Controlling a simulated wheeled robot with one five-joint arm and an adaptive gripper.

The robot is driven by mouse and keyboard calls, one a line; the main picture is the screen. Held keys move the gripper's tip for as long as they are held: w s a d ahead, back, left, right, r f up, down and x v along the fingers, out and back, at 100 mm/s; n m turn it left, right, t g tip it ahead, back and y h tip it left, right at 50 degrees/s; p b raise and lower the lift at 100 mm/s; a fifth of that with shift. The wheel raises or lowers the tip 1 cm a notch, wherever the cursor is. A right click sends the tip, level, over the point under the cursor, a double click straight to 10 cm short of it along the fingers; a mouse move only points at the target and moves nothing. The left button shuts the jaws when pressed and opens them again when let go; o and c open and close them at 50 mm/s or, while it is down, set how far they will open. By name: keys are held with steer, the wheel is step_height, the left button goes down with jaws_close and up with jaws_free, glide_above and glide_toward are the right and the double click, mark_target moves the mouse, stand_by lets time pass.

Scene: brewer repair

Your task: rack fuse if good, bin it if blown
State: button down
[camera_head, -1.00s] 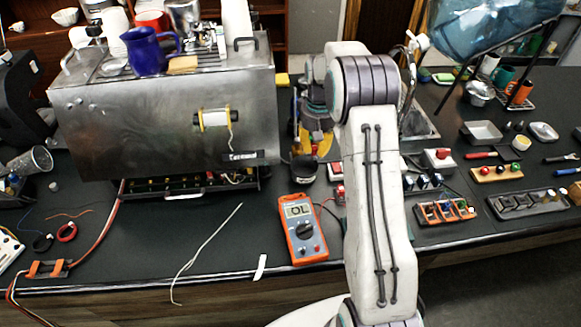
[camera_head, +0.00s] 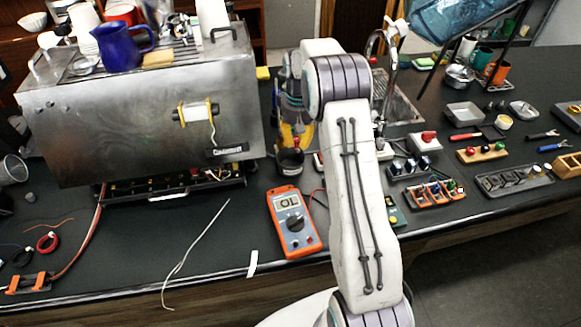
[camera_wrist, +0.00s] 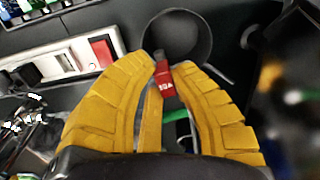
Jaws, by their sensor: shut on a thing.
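My gripper (camera_wrist: 168,72) is shut on a small red fuse (camera_wrist: 166,84) with white lettering; a dark end of it shows between the yellow fingertips. A round black cup (camera_wrist: 198,22) lies just beyond the fingertips in the wrist view. It also stands on the bench in the head view (camera_head: 290,163), under my gripper (camera_head: 293,138), which is partly hidden by the arm. An orange multimeter (camera_head: 293,224) lies in front of the cup; its display appears to read OL. An orange-fronted rack (camera_head: 433,195) with several coloured pieces stands to the right of the arm.
A steel brewer (camera_head: 130,110) stands close on the left. A white strip with a red switch (camera_wrist: 103,52) is near the cup in the wrist view. A black tray (camera_head: 514,181) and red-handled tools lie at right. A pale wire (camera_head: 195,253) crosses the bench front.

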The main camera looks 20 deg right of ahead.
steer(key=shift+f+b, duration=0.8)
steer(key=shift+f, duration=0.6)
steer(key=c, duration=1.1)
jaws_free()
step_height(320, 180, up, 12)
steer(key=shift+r, duration=0.1)
